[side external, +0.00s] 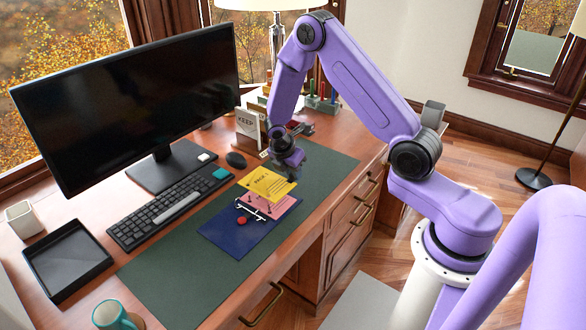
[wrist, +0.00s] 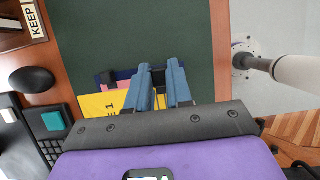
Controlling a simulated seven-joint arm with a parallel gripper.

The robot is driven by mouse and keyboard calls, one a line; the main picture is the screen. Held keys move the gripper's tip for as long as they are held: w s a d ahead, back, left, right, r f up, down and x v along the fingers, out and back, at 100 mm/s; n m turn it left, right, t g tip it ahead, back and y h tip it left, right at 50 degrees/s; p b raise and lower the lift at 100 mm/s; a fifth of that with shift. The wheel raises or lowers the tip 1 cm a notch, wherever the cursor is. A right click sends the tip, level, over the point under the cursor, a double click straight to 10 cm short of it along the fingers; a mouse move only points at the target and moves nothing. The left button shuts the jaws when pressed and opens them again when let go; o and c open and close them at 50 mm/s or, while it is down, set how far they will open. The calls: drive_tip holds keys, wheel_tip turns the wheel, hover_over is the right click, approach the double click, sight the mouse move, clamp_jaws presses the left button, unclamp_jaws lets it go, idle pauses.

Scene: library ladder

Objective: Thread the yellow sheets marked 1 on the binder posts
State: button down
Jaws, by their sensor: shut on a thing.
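A yellow sheet (side external: 267,186) printed "PAGE 1" is held at its far edge by my gripper (side external: 291,170) and hangs over the binder. It also shows in the wrist view (wrist: 97,106), beside and partly behind my gripper's blue fingers (wrist: 161,72). The dark blue binder (side external: 228,236) lies open on the green desk mat. A pink sheet (side external: 286,204) lies at the binder, partly under the yellow one. Light metal binder hardware (side external: 257,212) shows by its edge. I cannot tell whether the sheet's holes line up with the posts.
A small red object (side external: 241,220) lies on the binder. The keyboard (side external: 168,207), mouse (side external: 236,160) and monitor (side external: 130,105) stand to the left. A "KEEP" holder (side external: 247,122) stands behind. The green mat (side external: 165,280) is clear at the front.

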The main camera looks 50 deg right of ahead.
sight(291, 179)
drive_tip(key=shift+f, duration=2.35)
drive_tip(key=shift+f, duration=0.15)
drive_tip(key=c, duration=0.9)
unclamp_jaws()
drive_tip(key=shift+c, duration=0.2)
drive_tip(key=shift+r, duration=3.5)
